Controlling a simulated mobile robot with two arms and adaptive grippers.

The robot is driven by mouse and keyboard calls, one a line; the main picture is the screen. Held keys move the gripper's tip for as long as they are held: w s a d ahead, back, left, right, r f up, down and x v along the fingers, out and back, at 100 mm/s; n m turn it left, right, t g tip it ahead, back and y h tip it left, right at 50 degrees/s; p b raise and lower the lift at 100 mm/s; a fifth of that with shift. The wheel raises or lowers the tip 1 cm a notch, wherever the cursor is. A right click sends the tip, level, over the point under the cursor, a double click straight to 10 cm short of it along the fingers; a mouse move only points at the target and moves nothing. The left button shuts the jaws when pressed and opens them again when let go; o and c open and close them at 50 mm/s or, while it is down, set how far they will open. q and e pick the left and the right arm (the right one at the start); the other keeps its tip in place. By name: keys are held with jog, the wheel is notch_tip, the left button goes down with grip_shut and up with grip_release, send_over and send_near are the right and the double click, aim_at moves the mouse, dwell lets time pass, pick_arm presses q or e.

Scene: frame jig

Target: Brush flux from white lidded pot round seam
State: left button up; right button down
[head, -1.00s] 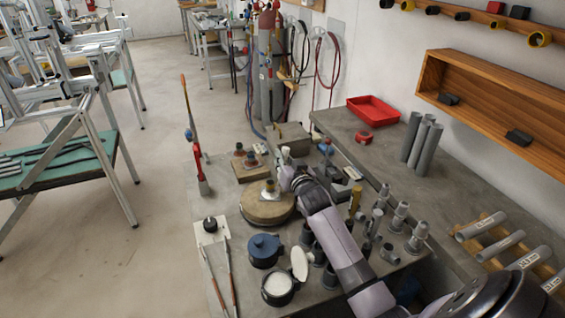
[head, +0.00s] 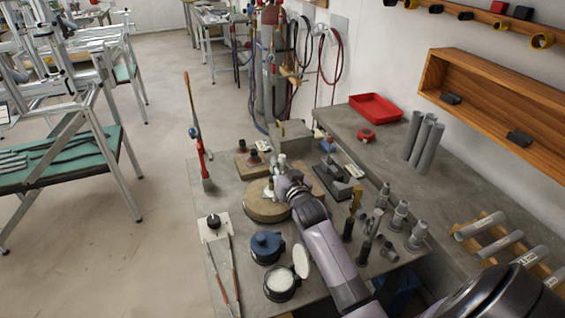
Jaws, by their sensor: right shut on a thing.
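The white pot (head: 279,289) stands open at the front of the bench, with white paste inside and its pale lid (head: 302,262) tipped up beside the opening. A round wooden disc (head: 262,213) lies behind it with a small metal fitting on top, partly hidden by my right gripper. My right gripper (head: 281,184) is over the right part of the disc, close to the fitting. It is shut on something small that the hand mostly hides. I cannot make out brush bristles or the seam. My left gripper is not in view.
A blue lidded pot (head: 266,246) stands between the disc and the white pot. Grey pipe fittings (head: 417,235) crowd the bench right of my arm. A red upright tool (head: 202,160) stands at the left edge. A red tray (head: 375,107) sits farther back.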

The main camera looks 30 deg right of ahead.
jog(key=shift+s+a, duration=0.2)
jog(key=shift+a, duration=0.1)
jog(key=shift+w+d+f, duration=0.1)
jog(key=shift+w+d, duration=0.25)
jog(key=shift+d, duration=0.25)
jog(key=shift+w+d+f, duration=0.1)
jog(key=shift+w+d, duration=0.25)
jog(key=shift+d, duration=0.2)
dwell(0.6)
jog(key=shift+a+p, duration=0.1)
jog(key=shift+p, duration=0.2)
jog(key=shift+s+a+p, duration=0.25)
jog(key=shift+s+a, duration=0.1)
jog(key=shift+a, duration=0.2)
jog(key=shift+s+a+p, duration=0.2)
jog(key=shift+s+a, duration=0.1)
jog(key=shift+a, duration=0.2)
jog(key=shift+r, duration=0.1)
notch_tip(320, 180, up, 7)
jog(key=p, duration=0.7)
